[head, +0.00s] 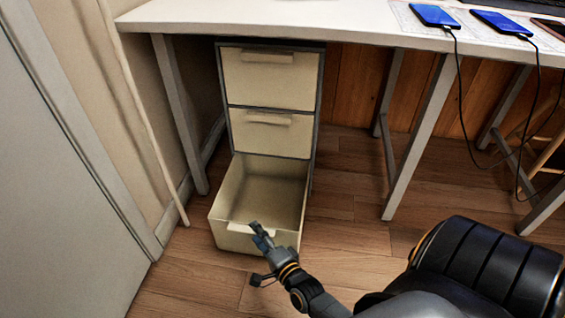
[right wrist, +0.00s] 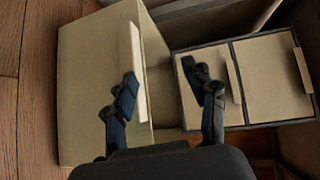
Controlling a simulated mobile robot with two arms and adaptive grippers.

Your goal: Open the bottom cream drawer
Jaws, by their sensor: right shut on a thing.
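The bottom cream drawer (head: 228,240) is pulled far out of the cabinet under the desk, and its empty inside shows. Its pale handle (head: 238,228) is on the top part of the front panel. My right gripper (head: 261,236) is at this handle, shut on it, in the head view. In the right wrist view, the fingers of my right gripper (right wrist: 165,92) straddle the handle side of the drawer, with one finger against the handle (right wrist: 138,75). The drawer front (right wrist: 90,95) fills the left of that view. My left gripper is not in view.
The two upper drawers, top (head: 268,78) and middle (head: 270,133), are shut. A white desk (head: 250,15) with metal legs stands above, holding phones (head: 434,15) with hanging cables. A grey panel (head: 60,190) stands at left. Wood floor (head: 345,235) is clear right of the drawer.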

